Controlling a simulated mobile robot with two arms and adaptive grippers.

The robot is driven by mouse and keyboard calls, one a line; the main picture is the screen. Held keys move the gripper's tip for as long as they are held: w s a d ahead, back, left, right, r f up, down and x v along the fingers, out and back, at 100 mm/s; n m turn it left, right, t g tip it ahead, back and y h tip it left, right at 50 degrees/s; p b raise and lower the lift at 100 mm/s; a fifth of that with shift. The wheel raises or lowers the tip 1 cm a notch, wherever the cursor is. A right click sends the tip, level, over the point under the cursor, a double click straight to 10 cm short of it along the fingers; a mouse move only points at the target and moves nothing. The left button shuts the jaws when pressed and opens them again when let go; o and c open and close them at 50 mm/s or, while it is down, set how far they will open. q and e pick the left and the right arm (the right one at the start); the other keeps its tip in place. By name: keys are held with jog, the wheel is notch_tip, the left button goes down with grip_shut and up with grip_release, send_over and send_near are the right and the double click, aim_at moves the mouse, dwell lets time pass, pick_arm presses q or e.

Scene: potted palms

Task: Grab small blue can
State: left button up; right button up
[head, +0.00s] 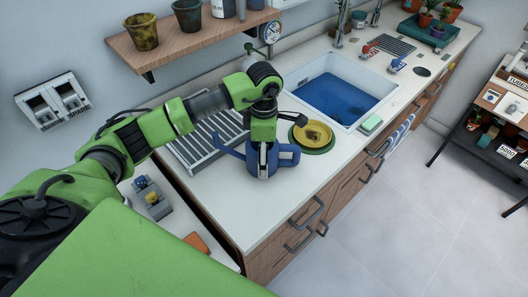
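A small blue watering can (273,167) stands upright on the pale counter (222,192), left of a yellow dish on a green plate. Its spout points left and its loop handle points right. My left gripper (263,153) points down directly over the can, and its fingertips reach the can's top or upper body. The gripper covers part of the can. I cannot tell whether the fingers are closed on it. My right gripper is not in view.
A yellow dish (312,133) sits close right of the can. A drying rack (190,147) is behind left, and a sink with a blue basin (338,98) lies beyond. A wooden shelf with pots (205,45) hangs above. The counter's front is clear.

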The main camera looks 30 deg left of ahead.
pick_arm(q)
jog(key=shift+c, duration=0.8)
jog(key=c, duration=1.3)
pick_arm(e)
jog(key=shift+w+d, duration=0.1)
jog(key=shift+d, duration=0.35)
pick_arm(q)
jog(key=shift+r, duration=0.1)
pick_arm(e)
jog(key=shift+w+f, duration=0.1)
